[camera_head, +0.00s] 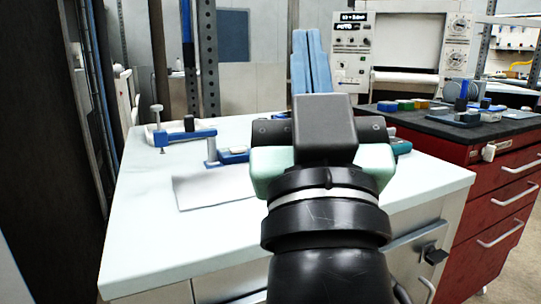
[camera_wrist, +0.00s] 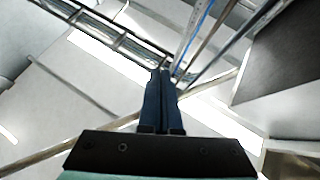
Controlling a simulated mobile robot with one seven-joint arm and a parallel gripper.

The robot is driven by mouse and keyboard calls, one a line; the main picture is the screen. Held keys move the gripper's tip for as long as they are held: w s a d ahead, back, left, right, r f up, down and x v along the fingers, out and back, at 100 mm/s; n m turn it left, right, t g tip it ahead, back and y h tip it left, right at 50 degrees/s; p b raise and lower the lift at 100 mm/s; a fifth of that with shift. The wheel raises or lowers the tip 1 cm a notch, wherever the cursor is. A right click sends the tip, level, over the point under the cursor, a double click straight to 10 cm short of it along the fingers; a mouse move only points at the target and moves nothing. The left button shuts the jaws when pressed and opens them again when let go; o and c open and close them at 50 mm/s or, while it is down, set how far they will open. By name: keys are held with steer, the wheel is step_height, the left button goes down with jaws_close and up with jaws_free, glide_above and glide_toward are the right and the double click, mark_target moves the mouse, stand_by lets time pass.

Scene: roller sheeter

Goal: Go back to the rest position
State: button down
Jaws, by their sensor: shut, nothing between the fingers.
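My arm rises from the bottom of the head view, and my gripper body is seen from behind above the white worktop (camera_head: 150,235). The wrist camera looks up at beams and pale ceiling or wall panels, and no table shows there.
A blue clamp-like tool (camera_head: 185,136) and a grey sheet (camera_head: 212,192) lie on the worktop. A red drawer cabinet (camera_head: 500,190) with a black top stands at right. A white machine (camera_head: 395,55) stands behind. A dark post (camera_head: 45,130) rises at left.

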steer(key=s+a+r+t+p, duration=0.2)
steer(key=s+a+r+p, duration=0.2)
steer(key=s+r, duration=0.25)
step_height(320, 180, up, 36)
steer(key=p, duration=3.4)
steer(key=shift+w+d+p, duration=0.3)
steer(key=shift+w+p, duration=0.1)
steer(key=shift+w, duration=0.05)
